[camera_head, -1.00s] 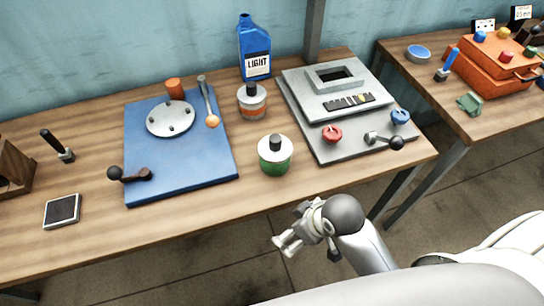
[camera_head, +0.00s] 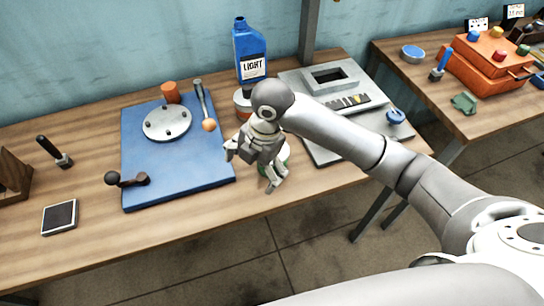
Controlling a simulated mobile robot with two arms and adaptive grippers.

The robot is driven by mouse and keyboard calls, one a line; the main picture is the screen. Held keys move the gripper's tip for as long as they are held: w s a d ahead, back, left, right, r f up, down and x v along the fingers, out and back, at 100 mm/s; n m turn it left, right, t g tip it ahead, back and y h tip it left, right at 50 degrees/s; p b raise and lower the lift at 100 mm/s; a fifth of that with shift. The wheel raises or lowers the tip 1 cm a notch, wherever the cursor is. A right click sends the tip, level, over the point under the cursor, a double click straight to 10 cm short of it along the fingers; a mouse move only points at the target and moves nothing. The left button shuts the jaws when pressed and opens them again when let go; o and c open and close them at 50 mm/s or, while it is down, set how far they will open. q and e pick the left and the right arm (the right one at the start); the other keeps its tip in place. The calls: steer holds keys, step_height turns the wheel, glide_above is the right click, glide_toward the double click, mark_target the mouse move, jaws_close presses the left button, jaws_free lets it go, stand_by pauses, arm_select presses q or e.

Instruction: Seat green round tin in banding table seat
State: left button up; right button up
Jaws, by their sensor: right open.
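A round grey disc with several dark studs (camera_head: 167,123), which looks like the banding table, sits on a blue board (camera_head: 180,180) to the left. Nothing stands on the disc. My left gripper is not in view.
An orange-banded tin (camera_head: 241,103) is partly hidden behind my arm. A blue LIGHT bottle (camera_head: 249,50) stands behind it. A grey fixture plate (camera_head: 330,152) is at right, partly covered by my arm. A black-knobbed handle (camera_head: 130,180) lies on the blue board's front left.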

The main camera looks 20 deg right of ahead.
steer(key=w+d+r+n, duration=0.1)
steer(key=d+r, duration=0.1)
steer(key=w+d+r+n+h, duration=0.1)
steer(key=w+d+r+n, duration=0.1)
steer(key=w+d+r+n+h, duration=0.1)
steer(key=d+r, duration=0.1)
steer(key=r, duration=0.1)
steer(key=shift+w+d+r+g, duration=0.1)
steer(key=shift+w+d+g, duration=0.25)
steer(key=shift+w+g, duration=0.05)
step_height(320, 180, down, 5)
steer(key=shift+w+f+p, duration=0.1)
steer(key=shift+p, duration=0.3)
steer(key=shift+w+a+f+p, duration=0.15)
steer(key=shift+f+p, duration=0.1)
steer(key=shift+f, duration=0.65)
steer(key=shift+w+d+f+p, duration=0.15)
steer(key=shift+f+p, duration=0.1)
steer(key=shift+f, duration=0.6)
steer(key=shift+w+a+f+p, duration=0.15)
steer(key=shift+f+p, duration=0.1)
steer(key=shift+f, duration=0.65)
steer(key=c, duration=1.4)
steer(key=shift+r, duration=0.1)
steer(key=shift+c, duration=0.2)
